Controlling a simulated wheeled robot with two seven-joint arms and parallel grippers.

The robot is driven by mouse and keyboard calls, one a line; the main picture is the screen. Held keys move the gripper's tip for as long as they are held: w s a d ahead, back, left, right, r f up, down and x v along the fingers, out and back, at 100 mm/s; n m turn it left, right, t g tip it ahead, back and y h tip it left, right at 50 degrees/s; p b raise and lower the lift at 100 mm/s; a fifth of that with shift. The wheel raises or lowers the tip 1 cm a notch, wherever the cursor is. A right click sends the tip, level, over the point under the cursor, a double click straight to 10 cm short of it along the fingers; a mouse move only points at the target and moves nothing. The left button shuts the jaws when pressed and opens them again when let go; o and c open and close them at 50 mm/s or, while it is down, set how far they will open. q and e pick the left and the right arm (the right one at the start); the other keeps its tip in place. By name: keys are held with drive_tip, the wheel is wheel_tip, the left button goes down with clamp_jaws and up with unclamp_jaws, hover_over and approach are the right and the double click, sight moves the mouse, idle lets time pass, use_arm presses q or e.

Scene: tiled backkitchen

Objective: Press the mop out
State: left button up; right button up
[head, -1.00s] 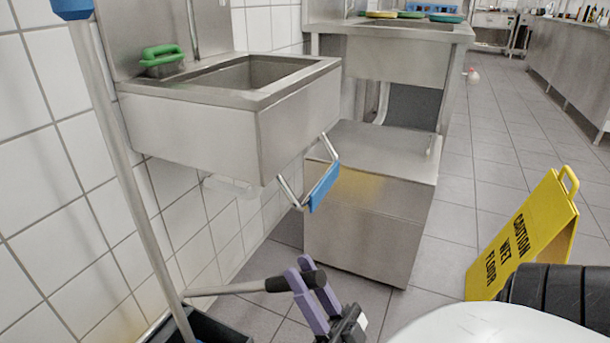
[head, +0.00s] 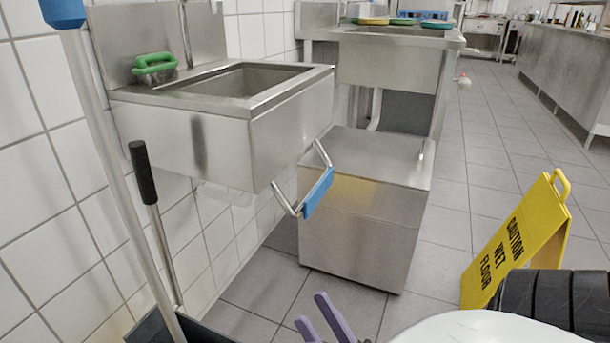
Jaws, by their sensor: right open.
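The mop's long grey handle (head: 115,185) with a blue cap leans at the left, running down into the dark bucket (head: 205,332) at the bottom edge. The wringer lever (head: 160,240), a grey rod with a black grip (head: 143,172), stands nearly upright beside the mop handle, leaning slightly left. My right gripper (head: 320,320) shows its two purple fingers at the bottom middle. It is open and empty, apart from the lever. The mop head and most of the bucket are below the frame. My left gripper is not in view.
A yellow wet-floor sign (head: 515,240) stands at right. Floor between cabinet and sign is clear.

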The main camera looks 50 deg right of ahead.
drive_tip(key=shift+v, duration=1.8)
drive_tip(key=shift+r, duration=0.1)
